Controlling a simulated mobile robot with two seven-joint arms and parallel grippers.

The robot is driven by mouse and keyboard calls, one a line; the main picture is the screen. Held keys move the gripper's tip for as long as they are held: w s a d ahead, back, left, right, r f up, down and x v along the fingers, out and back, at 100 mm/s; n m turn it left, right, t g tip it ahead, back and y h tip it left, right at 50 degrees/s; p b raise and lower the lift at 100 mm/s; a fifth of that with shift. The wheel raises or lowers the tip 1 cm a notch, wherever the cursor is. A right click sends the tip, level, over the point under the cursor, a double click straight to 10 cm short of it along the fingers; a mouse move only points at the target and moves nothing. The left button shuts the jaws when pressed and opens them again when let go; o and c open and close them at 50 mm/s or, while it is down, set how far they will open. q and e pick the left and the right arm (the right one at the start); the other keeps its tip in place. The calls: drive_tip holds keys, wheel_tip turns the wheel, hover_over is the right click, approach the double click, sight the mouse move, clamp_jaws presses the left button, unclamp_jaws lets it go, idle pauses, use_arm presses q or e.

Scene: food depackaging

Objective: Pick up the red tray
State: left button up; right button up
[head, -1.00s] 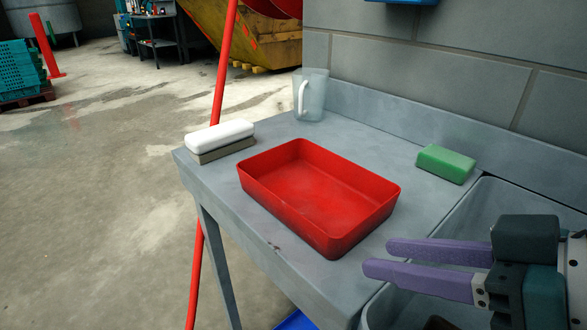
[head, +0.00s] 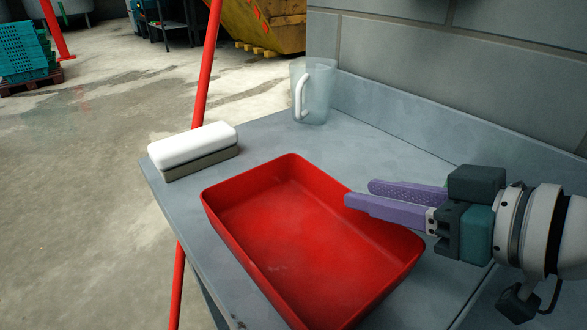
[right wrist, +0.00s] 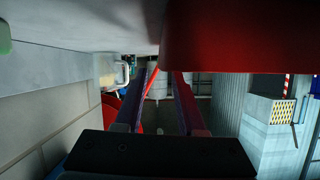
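The red tray (head: 300,240) is a shallow, empty rectangular tray on the grey worktop, its near corner close to the bottom of the head view. It also shows as a large red shape at the top of the right wrist view (right wrist: 240,40). My right gripper (head: 360,191) has two purple fingers apart with nothing between them. In the head view the fingertips overlap the tray's right far rim; contact is unclear. In the right wrist view the fingers (right wrist: 161,76) are apart, close to the tray. My left gripper is not in view.
A white and grey block (head: 193,150) sits at the worktop's left edge. A clear jug (head: 315,95) stands at the back by the wall (head: 440,70). A red pole (head: 205,80) rises beside the worktop. The worktop between jug and tray is clear.

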sight(302, 232)
drive_tip(key=x, duration=0.4)
drive_tip(key=shift+w+a+f, duration=0.15)
drive_tip(key=shift+w+f, duration=0.1)
drive_tip(key=shift+f, duration=0.1)
clamp_jaws()
idle(1.1)
